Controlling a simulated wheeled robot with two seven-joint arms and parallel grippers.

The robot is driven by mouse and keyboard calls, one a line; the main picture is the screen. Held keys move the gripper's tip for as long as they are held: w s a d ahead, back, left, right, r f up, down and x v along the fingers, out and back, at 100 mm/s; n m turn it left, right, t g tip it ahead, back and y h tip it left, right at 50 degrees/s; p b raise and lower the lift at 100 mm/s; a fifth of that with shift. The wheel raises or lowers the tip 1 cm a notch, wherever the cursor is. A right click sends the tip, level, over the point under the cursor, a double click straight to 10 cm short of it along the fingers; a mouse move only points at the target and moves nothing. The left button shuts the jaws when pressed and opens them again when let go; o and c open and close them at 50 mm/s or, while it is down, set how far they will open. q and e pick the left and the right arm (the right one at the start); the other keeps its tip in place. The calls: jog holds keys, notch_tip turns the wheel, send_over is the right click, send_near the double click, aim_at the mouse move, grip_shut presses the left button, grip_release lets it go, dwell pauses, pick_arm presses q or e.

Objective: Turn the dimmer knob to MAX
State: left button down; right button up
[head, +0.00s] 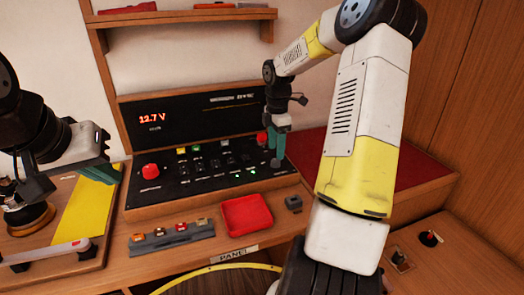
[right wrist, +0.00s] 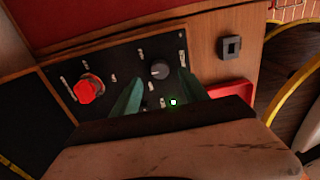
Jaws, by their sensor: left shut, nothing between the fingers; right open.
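A black control panel (head: 200,172) stands on the wooden desk. In the right wrist view, a dark round knob (right wrist: 160,69) on the panel (right wrist: 120,60) has a pale pointer mark. I take it as the dimmer knob; its label is too small to read. My right gripper (head: 275,160) is open over the panel's right end. In the right wrist view its teal fingers (right wrist: 159,84) stand either side of the knob, with gaps showing. In the head view the gripper hides the knob. My left gripper (head: 106,160) is shut and empty, left of the panel.
A red mushroom button (right wrist: 88,89) is near the right gripper. A red knob (head: 150,171) sits at the panel's left. A red tray (head: 246,215), a grey fuse strip (head: 150,243) and a small grey switch block (head: 293,203) lie in front. A shelf (head: 185,15) hangs above.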

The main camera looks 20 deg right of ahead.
aim_at(276, 160)
jog(key=shift+f, duration=2.3)
grip_shut()
